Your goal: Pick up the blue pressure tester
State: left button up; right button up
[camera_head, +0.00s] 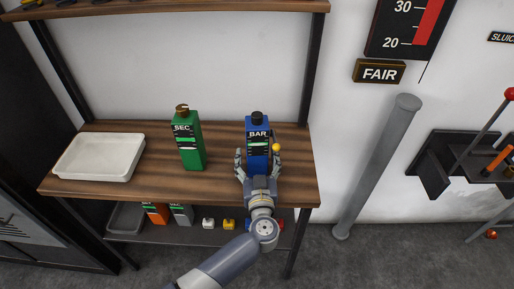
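The blue pressure tester (258,133) is a block-shaped device with a black knob on top and the label "BAR". It stands upright on the wooden shelf top, with a small yellow ball at its right side. My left gripper (258,163) is in front of it, with one finger on each side of its lower part. The fingers look spread around the tester, and I cannot tell whether they touch it. The gripper hides the tester's base. My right gripper is not in view.
A similar green device (188,145) labelled "SEC" stands to the left, apart from my gripper. A white tray (100,157) lies further left. A lower shelf (200,238) holds several small items. A grey post (375,165) stands right of the shelf unit. An upper shelf (170,14) hangs above.

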aim_at(257, 148)
pick_arm(q)
jog(key=c, duration=1.6)
jog(key=shift+r, duration=0.2)
grip_shut()
jog(key=shift+d+r+p, duration=0.1)
jog(key=shift+r+p, duration=0.2)
jog(key=shift+r, duration=0.6)
notch_tip(257, 148, up, 2)
jog(key=shift+p, duration=0.35)
jog(key=s+r, duration=0.1)
jog(key=s, duration=1.5)
jog(key=shift+d, duration=0.15)
jog(key=shift+w+r, duration=0.1)
